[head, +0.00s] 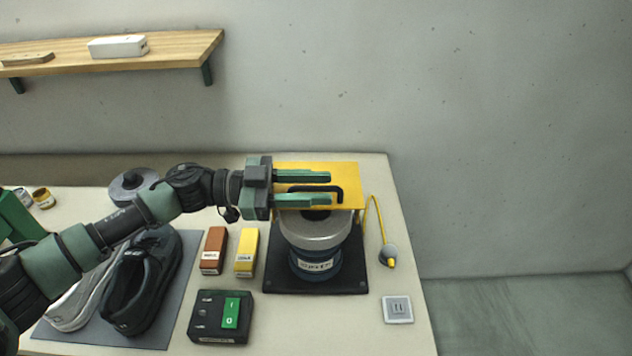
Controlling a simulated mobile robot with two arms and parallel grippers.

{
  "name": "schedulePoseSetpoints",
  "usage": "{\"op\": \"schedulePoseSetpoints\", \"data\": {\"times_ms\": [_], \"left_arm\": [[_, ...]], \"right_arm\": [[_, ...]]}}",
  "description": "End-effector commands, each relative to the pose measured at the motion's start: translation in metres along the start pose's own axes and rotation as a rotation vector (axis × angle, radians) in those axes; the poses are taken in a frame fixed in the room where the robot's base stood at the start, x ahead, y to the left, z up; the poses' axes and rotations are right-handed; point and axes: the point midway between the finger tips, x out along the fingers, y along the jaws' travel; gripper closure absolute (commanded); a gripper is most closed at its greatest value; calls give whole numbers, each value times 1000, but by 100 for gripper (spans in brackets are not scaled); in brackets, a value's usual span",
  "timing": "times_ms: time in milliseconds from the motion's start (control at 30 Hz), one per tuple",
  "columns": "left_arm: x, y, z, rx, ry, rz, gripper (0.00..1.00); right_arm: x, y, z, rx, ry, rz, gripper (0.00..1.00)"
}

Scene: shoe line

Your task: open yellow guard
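The yellow guard (347,172) is a flat plate over the rear part of a round machine (316,262) with a grey top and blue body. A black handle (341,191) is on the guard. My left gripper (331,188) reaches in from the left over the guard. Its two green fingers are apart, one behind and one in front of the handle bar, with gaps visible. I cannot tell whether either finger touches the handle. The gripper hides part of the guard and handle. My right gripper is out of view.
A black switch box (207,318) with a green rocker stands in front. Brown (214,250) and yellow (246,252) blocks lie left of the machine. Shoes (137,285) rest on a grey mat. A yellow cable runs to a plug (389,257) at right. A wall shelf (180,50) is above left.

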Motion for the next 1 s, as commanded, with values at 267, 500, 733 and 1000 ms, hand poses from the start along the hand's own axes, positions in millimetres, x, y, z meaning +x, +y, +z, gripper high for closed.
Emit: {"op": "schedulePoseSetpoints", "data": {"times_ms": [267,500,733,1000], "left_arm": [[2,0,1,0,-1,0,67],[2,0,1,0,-1,-1,100],[2,0,0,1,-1,-1,100],[2,0,0,3,-1,-1,100]], "right_arm": [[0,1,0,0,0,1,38],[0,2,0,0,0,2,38],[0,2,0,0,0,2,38],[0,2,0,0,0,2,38]]}}
